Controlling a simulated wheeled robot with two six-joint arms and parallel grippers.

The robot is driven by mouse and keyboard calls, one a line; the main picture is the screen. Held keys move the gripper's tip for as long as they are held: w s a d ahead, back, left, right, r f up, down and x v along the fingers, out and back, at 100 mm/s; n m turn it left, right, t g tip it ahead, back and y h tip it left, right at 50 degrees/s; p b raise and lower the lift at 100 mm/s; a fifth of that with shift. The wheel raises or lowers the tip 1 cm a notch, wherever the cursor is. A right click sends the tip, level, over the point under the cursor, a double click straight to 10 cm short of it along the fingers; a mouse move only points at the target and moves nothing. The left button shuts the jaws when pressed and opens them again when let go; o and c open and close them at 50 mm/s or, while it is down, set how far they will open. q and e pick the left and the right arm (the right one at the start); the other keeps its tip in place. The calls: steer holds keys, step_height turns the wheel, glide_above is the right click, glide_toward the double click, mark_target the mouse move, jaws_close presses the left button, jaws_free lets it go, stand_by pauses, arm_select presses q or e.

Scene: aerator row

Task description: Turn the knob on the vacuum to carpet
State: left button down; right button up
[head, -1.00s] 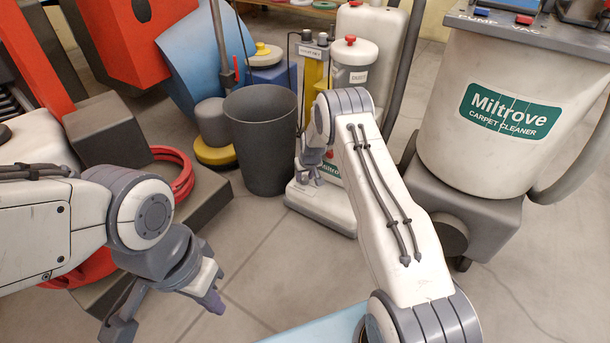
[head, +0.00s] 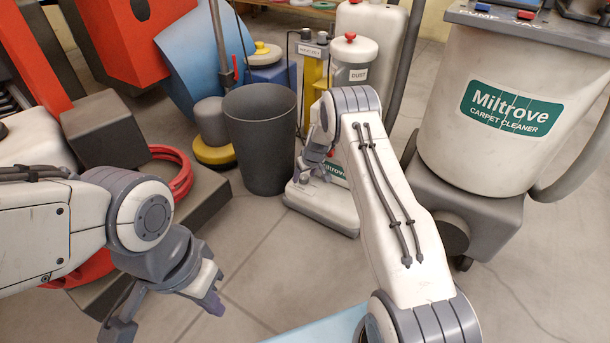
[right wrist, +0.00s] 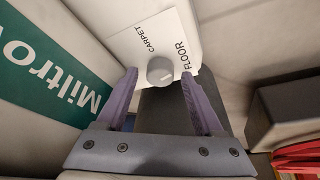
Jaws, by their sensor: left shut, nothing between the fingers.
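The vacuum (head: 318,208) is a white upright machine with a grey base edge and a green Miltrove label, behind my right arm. In the right wrist view its round grey knob (right wrist: 160,71) sits on a white plate (right wrist: 135,45) marked CARPET and FLOOR. A pale mark on the knob seems to face the FLOOR side. My right gripper (right wrist: 159,78) is open, with one purple finger on each side of the knob in the picture; no contact can be made out. My right gripper also shows small in the head view (head: 313,167). My left gripper (head: 213,303) is shut and empty over the floor.
A dark bin (head: 262,140) stands just left of the vacuum. A large Miltrove carpet cleaner (head: 500,180) stands at the right. A red hose coil (head: 180,178) lies at the left. Open floor (head: 255,260) lies in front.

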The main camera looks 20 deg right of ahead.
steer(key=shift+r+m+p, duration=0.15)
steer(key=shift+m+p, duration=0.25)
steer(key=shift+p, duration=0.15)
steer(key=shift+m+h, duration=0.3)
steer(key=shift+f+m+b, duration=0.25)
steer(key=shift+m+b, duration=0.15)
steer(key=shift+m, duration=0.2)
steer(key=s+a+r+p, duration=0.2)
steer(key=r+p, duration=0.3)
steer(key=r, duration=0.4)
steer(key=s+a+r+p, duration=0.3)
steer(key=r+p, duration=0.3)
steer(key=r, duration=0.3)
steer(key=s+a+r+n+p, duration=0.1)
steer(key=a+r+p, duration=0.3)
steer(key=r, duration=0.6)
steer(key=shift+s+a+g+p, duration=0.25)
steer(key=shift+s+g+p, duration=0.05)
steer(key=shift+s+p, duration=0.65)
steer(key=shift+w, duration=0.1)
